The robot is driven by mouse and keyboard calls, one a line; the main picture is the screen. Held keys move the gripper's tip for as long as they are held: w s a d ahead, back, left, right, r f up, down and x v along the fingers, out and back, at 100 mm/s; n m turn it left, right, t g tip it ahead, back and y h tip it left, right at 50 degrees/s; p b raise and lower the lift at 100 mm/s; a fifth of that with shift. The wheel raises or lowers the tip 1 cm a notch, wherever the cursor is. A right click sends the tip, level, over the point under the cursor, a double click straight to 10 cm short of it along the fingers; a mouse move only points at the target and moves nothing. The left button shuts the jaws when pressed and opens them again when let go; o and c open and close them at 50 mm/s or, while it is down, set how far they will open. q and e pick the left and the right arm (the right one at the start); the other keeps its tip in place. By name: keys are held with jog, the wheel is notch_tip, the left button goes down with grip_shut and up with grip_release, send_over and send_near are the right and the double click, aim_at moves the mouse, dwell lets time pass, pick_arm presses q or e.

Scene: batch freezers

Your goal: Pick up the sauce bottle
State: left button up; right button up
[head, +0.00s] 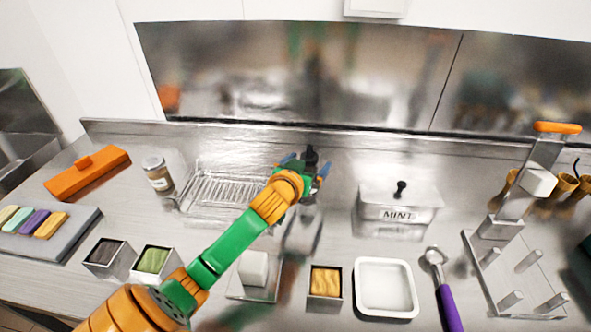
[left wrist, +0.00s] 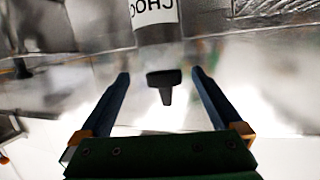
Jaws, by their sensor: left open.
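The sauce bottle (left wrist: 156,28) hangs upside down in the left wrist picture, with a dark body, a white label with part of "CHOC" and a black nozzle cap. In the head view its black cap (head: 311,154) shows at the back of the counter; my arm and gripper hide much of the rest. My left gripper (head: 306,167) is open, its blue fingers on either side of the cap. My right gripper is not in view.
A wire rack (head: 215,190) and a small jar (head: 158,174) stand left of the gripper. Square containers and a white tray (head: 386,314) line the front. A metal backsplash (head: 300,75) rises behind.

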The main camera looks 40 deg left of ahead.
pick_arm(q)
jog(key=f, duration=0.1)
jog(key=f+g, duration=0.1)
jog(key=f, duration=0.1)
jog(key=shift+s+d+f, duration=0.1)
jog(key=shift+s, duration=0.3)
jog(key=shift+n, duration=0.3)
jog(key=x, duration=0.5)
jog(key=shift+w+f+p, duration=0.2)
jog(key=shift+f+p, duration=0.1)
jog(key=shift+f, duration=0.25)
jog(key=shift+w+a+f, duration=0.2)
jog(key=shift+w+a, duration=0.15)
jog(key=shift+w, duration=0.05)
jog(key=c, duration=1.4)
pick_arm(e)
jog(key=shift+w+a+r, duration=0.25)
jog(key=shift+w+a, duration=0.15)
